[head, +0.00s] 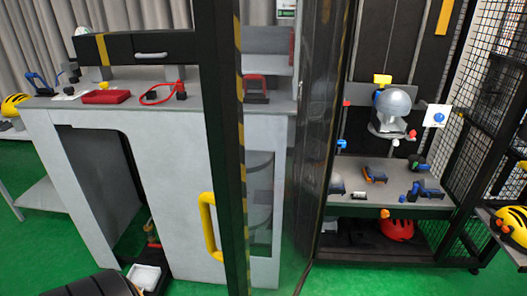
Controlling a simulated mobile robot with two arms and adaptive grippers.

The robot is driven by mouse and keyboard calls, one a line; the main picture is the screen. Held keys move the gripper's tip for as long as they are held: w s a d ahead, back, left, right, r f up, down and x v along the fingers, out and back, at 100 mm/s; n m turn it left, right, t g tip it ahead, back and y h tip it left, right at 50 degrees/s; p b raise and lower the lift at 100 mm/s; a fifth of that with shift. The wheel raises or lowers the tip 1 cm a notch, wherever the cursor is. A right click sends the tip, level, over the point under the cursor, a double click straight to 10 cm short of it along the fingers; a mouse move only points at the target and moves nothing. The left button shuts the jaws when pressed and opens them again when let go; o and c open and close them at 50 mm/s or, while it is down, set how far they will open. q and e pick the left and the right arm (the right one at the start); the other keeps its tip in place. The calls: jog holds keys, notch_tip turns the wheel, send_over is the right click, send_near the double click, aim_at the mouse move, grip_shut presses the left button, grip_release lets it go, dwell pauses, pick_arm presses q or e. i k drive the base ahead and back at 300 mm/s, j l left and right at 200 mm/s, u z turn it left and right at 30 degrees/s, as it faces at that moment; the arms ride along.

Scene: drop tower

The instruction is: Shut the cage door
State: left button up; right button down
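The cage door (222,120) stands open in the head view. Its dark upright edge, with yellow and black stripes, crosses the picture left of the middle. A yellow handle (206,228) sits low on the left side of that edge. The dark mesh cage (488,100) stands at the right, and its inside shows openly.
Inside the cage, a grey shelf (440,205) bears a silver ball-shaped device (392,104) and small tools. A red helmet (397,230) lies below. A grey workbench (170,135) stands behind the door at left. Green floor (345,280) is clear in front of the cage.

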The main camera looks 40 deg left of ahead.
aim_at(216, 23)
jog(key=k+j, duration=0.1)
jog(key=j, duration=0.35)
jog(key=k+j+z, duration=0.1)
jog(key=j, duration=0.35)
jog(key=k+j+z, duration=0.1)
jog(key=j, duration=0.3)
jog(key=i+j, duration=0.1)
jog(key=j, duration=0.7)
jog(key=i+j, duration=0.15)
jog(key=j, duration=0.25)
